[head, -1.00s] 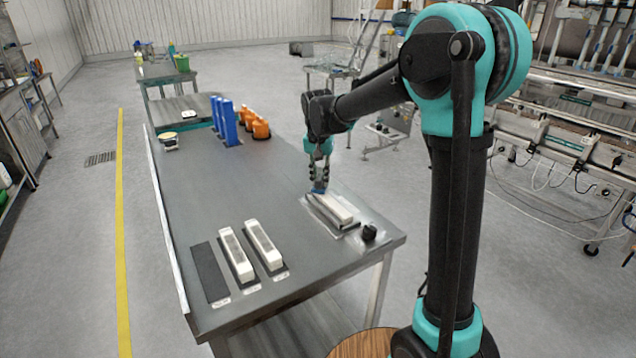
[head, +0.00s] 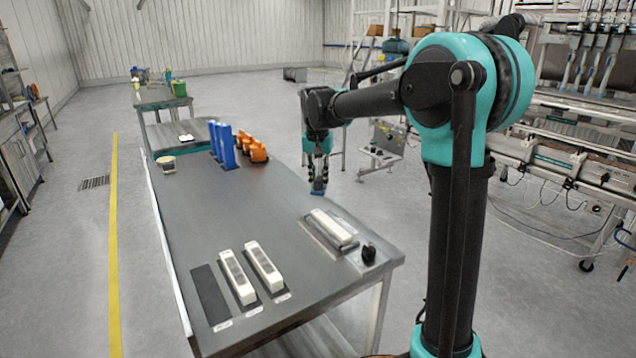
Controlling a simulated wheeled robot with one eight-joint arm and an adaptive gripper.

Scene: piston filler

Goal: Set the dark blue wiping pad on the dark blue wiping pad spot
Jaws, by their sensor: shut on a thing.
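My gripper (head: 318,185) points down over the right side of the grey table, behind a white block in the head view. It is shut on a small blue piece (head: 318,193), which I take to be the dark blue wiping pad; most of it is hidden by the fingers. The piece appears to be above the table. An empty dark rectangle (head: 211,294) lies at the front left of the table with a small label before it. I cannot tell whether it is the dark blue wiping pad spot.
Two white blocks (head: 237,277) (head: 264,266) lie beside the dark rectangle. Another white block (head: 332,226) lies at the right, near a black knob (head: 369,253). Blue upright containers (head: 220,145) and orange ones (head: 252,148) stand at the back. The middle of the table is clear.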

